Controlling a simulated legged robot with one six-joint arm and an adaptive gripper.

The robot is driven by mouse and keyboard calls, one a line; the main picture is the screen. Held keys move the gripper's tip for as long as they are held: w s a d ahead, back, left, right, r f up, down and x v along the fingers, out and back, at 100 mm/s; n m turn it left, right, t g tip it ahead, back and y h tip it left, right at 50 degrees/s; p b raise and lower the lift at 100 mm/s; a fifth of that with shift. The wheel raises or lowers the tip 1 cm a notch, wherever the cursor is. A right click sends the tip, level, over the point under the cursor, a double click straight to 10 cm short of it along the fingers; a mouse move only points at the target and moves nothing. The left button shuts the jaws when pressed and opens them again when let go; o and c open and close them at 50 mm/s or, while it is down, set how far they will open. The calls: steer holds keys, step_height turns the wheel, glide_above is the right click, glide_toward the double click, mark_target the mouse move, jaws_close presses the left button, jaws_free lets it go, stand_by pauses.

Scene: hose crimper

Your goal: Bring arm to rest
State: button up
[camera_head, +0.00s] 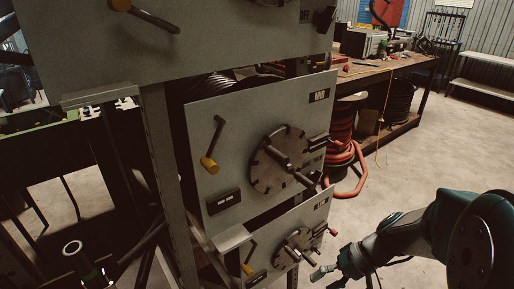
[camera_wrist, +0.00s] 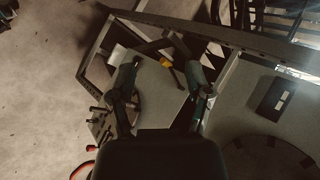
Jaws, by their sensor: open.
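My gripper (camera_head: 332,266) is at the lower right of the head view, beside the lowest grey panel (camera_head: 318,213) of the hose crimper rack. In the wrist view my gripper (camera_wrist: 165,84) has its two fingers spread apart, with nothing held between them. A panel with a yellow-handled lever (camera_wrist: 167,63) shows behind the fingers. The teal and black arm comes in from the right of the head view. The middle panel (camera_head: 235,120) carries a round dial with handles (camera_head: 278,160) and a yellow-gripped lever (camera_head: 211,150). Contact between gripper and rack cannot be told.
Red hose coils (camera_head: 343,150) lie on the floor behind the rack, below a workbench (camera_head: 415,62) with tools. A metal bench (camera_head: 482,75) stands at the far right. The concrete floor (camera_head: 425,150) between rack and bench is open. A dark frame stands at left.

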steer(key=s+r+n+t+h, duration=0.1)
steer(key=s+r+t+h, duration=0.5)
steer(key=r, duration=0.7)
steer(key=s+h, duration=0.2)
steer(key=shift+r+h, duration=0.3)
steer(key=shift+d, duration=0.1)
stand_by(1.1)
